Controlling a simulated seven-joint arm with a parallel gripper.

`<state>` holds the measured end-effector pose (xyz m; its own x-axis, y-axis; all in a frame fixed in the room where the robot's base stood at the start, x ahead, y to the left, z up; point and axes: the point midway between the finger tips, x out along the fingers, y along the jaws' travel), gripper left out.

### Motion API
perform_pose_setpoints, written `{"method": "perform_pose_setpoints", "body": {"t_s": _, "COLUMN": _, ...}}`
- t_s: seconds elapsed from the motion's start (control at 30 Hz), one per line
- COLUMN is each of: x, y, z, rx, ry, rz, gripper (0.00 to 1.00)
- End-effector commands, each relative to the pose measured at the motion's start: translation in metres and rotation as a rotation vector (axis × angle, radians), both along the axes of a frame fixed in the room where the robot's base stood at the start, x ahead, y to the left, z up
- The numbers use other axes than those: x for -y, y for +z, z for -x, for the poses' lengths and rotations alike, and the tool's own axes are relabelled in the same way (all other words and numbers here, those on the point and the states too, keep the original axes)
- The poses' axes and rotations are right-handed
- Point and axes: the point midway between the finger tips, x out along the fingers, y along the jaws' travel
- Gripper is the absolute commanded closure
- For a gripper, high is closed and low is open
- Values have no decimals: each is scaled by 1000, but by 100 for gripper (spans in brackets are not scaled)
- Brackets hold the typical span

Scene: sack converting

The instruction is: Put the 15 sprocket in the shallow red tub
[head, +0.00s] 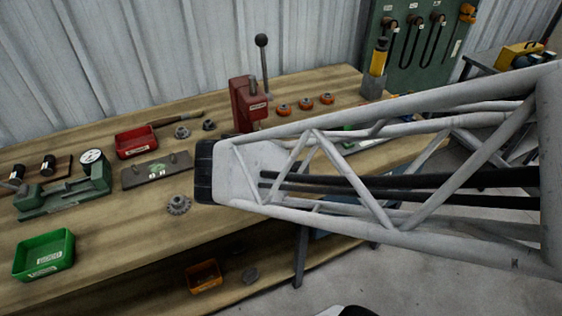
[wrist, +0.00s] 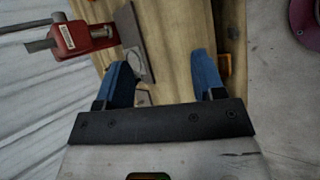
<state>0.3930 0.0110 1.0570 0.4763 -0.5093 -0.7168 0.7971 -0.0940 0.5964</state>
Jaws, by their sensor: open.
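The shallow red tub (head: 137,143) sits on the wooden bench, left of the red press. A grey toothed sprocket (head: 179,205) lies near the bench's front edge. Two smaller grey sprockets lie behind, one (head: 182,132) right of the tub and one (head: 209,125) farther right. I cannot read which is the 15. In the wrist view my gripper (wrist: 160,65) has its two blue fingers spread, with nothing held between them. It points toward a wooden surface. My gripper does not show clearly in the head view, where my arm covers the right of the bench.
A red press (head: 247,103) with a tall lever stands at the back; several orange rings (head: 305,104) lie beside it. A grey plate with pegs (head: 157,170), a dial gauge stand (head: 66,188) and a green bin (head: 44,256) share the bench. An orange bin (head: 203,276) is below.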

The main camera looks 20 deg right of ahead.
Motion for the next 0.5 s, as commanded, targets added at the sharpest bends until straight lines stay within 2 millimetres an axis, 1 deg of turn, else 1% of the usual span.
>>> {"method": "perform_pose_setpoints", "body": {"t_s": 0.03, "x": 8, "y": 6, "z": 6, "rx": 9, "ry": -81, "rz": -57, "gripper": 37}}
{"method": "perform_pose_setpoints", "body": {"t_s": 0.2, "x": 23, "y": 23, "z": 29, "rx": 38, "ry": -361, "rz": -273, "gripper": 37}}
{"method": "perform_pose_setpoints", "body": {"t_s": 0.33, "x": 27, "y": 35, "z": 46, "rx": 60, "ry": -570, "rz": -438, "gripper": 37}}
{"method": "perform_pose_setpoints", "body": {"t_s": 0.5, "x": 26, "y": 54, "z": 63, "rx": 89, "ry": -826, "rz": -656, "gripper": 37}}
